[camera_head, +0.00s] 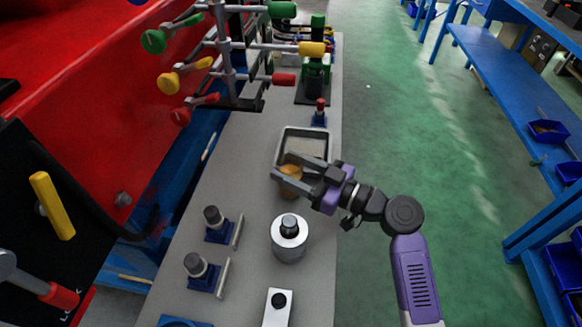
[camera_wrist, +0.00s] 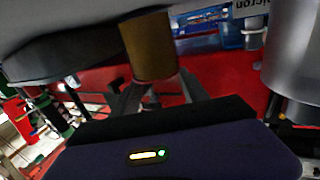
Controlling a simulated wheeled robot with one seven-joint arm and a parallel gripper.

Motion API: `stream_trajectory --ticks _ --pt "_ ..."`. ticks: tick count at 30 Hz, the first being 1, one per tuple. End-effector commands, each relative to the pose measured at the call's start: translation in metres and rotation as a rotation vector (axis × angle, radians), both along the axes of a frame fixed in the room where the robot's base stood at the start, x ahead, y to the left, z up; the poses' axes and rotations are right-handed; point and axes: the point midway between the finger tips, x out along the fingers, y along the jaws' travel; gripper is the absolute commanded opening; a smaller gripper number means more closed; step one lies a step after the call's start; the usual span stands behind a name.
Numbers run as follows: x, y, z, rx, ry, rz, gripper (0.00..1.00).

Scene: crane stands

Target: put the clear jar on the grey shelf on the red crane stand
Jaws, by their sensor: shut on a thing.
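The jar (camera_head: 290,172), which looks amber-brown in the pictures, is between the two fingers of my gripper (camera_head: 281,166). My gripper reaches in from the right and is shut on it. The jar also shows in the wrist view (camera_wrist: 149,46) as a brown cylinder between the fingers. The grey shelf (camera_head: 258,165) is the long grey top beside the red crane stand (camera_head: 95,90). The jar is over the shelf, just in front of a grey tray (camera_head: 304,131). I cannot tell whether its base touches the shelf.
A silver cylinder with a black top (camera_head: 289,250) stands close in front of the jar. Two blue-based black knobs (camera_head: 218,228) (camera_head: 201,271) stand at the left. Levers with coloured handles (camera_head: 232,70) rise behind. Bare shelf lies left of the tray. Green floor is open on the right.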

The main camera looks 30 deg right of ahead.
Motion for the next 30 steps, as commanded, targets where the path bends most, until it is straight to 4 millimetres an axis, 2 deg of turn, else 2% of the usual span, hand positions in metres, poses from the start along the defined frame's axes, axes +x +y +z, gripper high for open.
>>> stream_trajectory --ticks 9,10,13,26,30 --pt "0.000 0.000 -0.003 0.000 -0.001 0.001 0.03" --pt "0.000 0.000 -0.003 -0.001 -0.001 0.001 0.56" --pt "0.000 0.000 -0.002 -0.001 -0.001 0.001 0.74" --pt "0.000 0.000 0.003 0.000 0.000 0.000 0.74" --pt "-0.018 -0.012 -0.001 -0.001 0.001 -0.003 0.74"
